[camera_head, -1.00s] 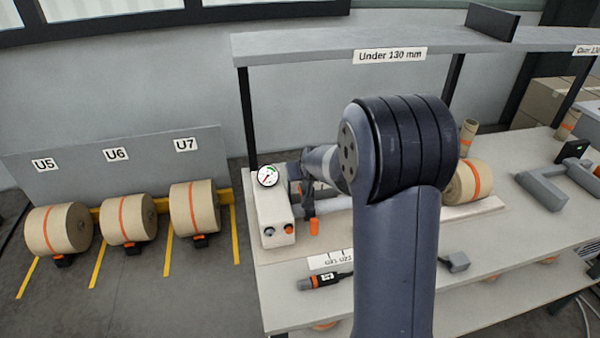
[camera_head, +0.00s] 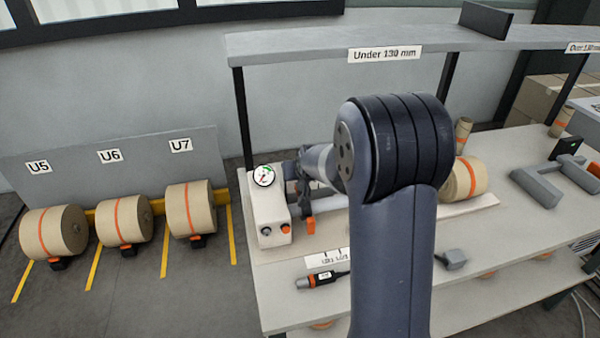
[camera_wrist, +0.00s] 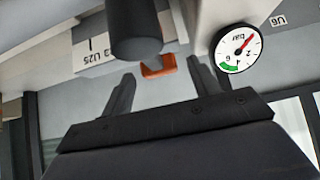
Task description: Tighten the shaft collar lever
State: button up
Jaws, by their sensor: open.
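The orange shaft collar lever (camera_head: 310,226) hangs beside the white box with the gauge, below a dark part at the end of the shaft. In the wrist view the orange lever (camera_wrist: 158,67) shows between the tips of my gripper (camera_wrist: 160,72), beside a dark round cylinder (camera_wrist: 136,32). My gripper is open, with a finger on each side of the lever in the picture; I cannot tell whether either touches it. In the head view my arm hides most of the shaft and much of the gripper.
The pressure gauge (camera_head: 264,175) tops the white box (camera_head: 268,208); it also shows in the wrist view (camera_wrist: 237,48). A kraft roll (camera_head: 465,179) sits right of my arm. A black and orange tool (camera_head: 322,279) lies at the bench front. A shelf (camera_head: 400,40) spans above.

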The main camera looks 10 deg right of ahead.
jog(key=b+v, duration=0.1)
jog(key=v, duration=0.9)
jog(key=shift+s+r, duration=0.2)
jog(key=p+x, duration=0.1)
jog(key=x, duration=0.9)
jog(key=shift+w+f, duration=0.25)
